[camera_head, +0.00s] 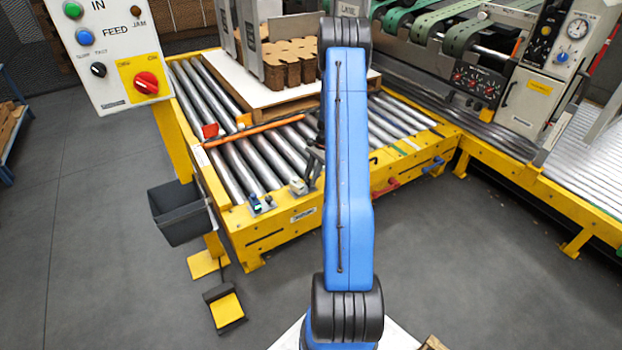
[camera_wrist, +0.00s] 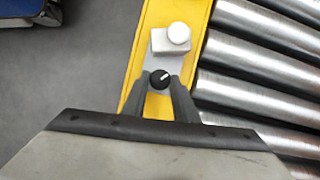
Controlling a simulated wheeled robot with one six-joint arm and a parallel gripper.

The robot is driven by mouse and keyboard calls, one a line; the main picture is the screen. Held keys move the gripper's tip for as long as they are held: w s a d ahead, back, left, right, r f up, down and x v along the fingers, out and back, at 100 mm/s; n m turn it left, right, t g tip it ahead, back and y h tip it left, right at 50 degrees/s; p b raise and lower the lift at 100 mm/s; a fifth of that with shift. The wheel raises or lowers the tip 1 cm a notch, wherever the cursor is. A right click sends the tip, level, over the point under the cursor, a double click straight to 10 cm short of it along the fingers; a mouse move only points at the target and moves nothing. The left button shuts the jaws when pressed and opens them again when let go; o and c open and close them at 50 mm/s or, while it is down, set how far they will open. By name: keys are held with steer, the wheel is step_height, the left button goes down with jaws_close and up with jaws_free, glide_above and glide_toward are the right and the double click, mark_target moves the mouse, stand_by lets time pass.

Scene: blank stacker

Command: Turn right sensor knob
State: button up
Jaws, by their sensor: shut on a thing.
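In the wrist view, a small round black knob (camera_wrist: 160,78) with a white pointer mark sits on a grey plate on the yellow rail. A white block with a round white sensor head (camera_wrist: 178,34) is just beyond it. The dark fingers of my gripper (camera_wrist: 161,84) are shut on the knob, one on each side. In the head view, my gripper (camera_head: 312,172) is at the right sensor bracket (camera_head: 299,187) on the conveyor's front rail. The knob itself is too small to make out there. The left sensor bracket (camera_head: 262,204) stands apart to the left.
The roller conveyor (camera_head: 232,165) runs behind the yellow rail, with an orange bar (camera_head: 262,132) across it. A control panel (camera_head: 108,50) stands at the upper left. A dark bin (camera_head: 180,212) and a foot pedal (camera_head: 225,308) are at lower left. Floor at right is clear.

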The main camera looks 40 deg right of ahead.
steer(key=n, duration=0.2)
steer(key=n+g, duration=0.2)
steer(key=n, duration=0.1)
steer(key=shift+w+n, duration=0.25)
steer(key=shift+n, duration=0.05)
steer(key=n, duration=0.2)
steer(key=n+g+h, duration=0.1)
steer(key=n, duration=0.1)
steer(key=shift+w+a+n+g, duration=0.15)
steer(key=shift+n+g, duration=0.15)
steer(key=shift+n, duration=0.1)
steer(key=shift+h, duration=0.3)
steer(key=o, duration=0.7)
steer(key=shift+o, duration=0.2)
steer(key=v, duration=1.7)
steer(key=shift+w, duration=0.25)
steer(key=shift+r, duration=0.15)
